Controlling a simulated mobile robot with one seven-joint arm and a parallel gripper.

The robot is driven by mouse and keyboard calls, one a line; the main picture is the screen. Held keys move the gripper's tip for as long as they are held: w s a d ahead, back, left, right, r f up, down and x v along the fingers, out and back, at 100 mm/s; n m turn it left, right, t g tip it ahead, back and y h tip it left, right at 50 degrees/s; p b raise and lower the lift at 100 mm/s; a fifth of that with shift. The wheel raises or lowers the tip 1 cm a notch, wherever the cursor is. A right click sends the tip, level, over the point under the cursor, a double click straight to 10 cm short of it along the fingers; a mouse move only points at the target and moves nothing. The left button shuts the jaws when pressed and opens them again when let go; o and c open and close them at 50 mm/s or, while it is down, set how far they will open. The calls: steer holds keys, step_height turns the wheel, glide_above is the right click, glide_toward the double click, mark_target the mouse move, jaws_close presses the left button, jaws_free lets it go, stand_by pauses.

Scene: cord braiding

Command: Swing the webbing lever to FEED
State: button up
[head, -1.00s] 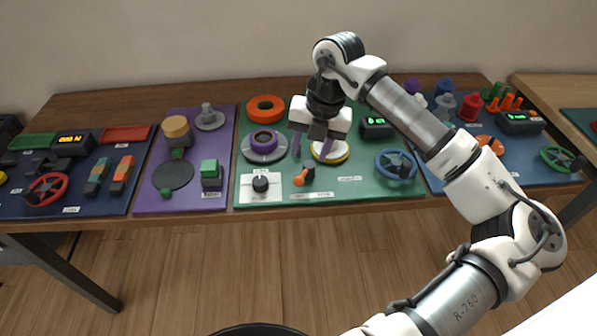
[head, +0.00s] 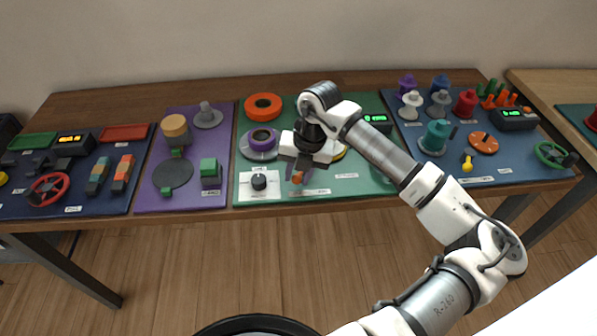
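A small lever with an orange tip (head: 297,177) stands near the front edge of the green panel (head: 350,188), and I take it as the webbing lever. My gripper (head: 299,173) is down over it, with one finger on each side of the orange tip. The fingers look apart. I cannot tell whether they touch the lever. The gripper hides the lever's base and most of its arm. The small labels in front of it are too blurred to read.
A white plate with a black knob (head: 259,181) lies just left of the gripper. A purple spool (head: 263,139) and an orange ring (head: 263,106) are behind it. A green-lit display (head: 376,122) stands behind my arm, which hides part of the panel's right side.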

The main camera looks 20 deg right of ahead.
steer(key=c, duration=0.6)
steer(key=shift+o, duration=0.2)
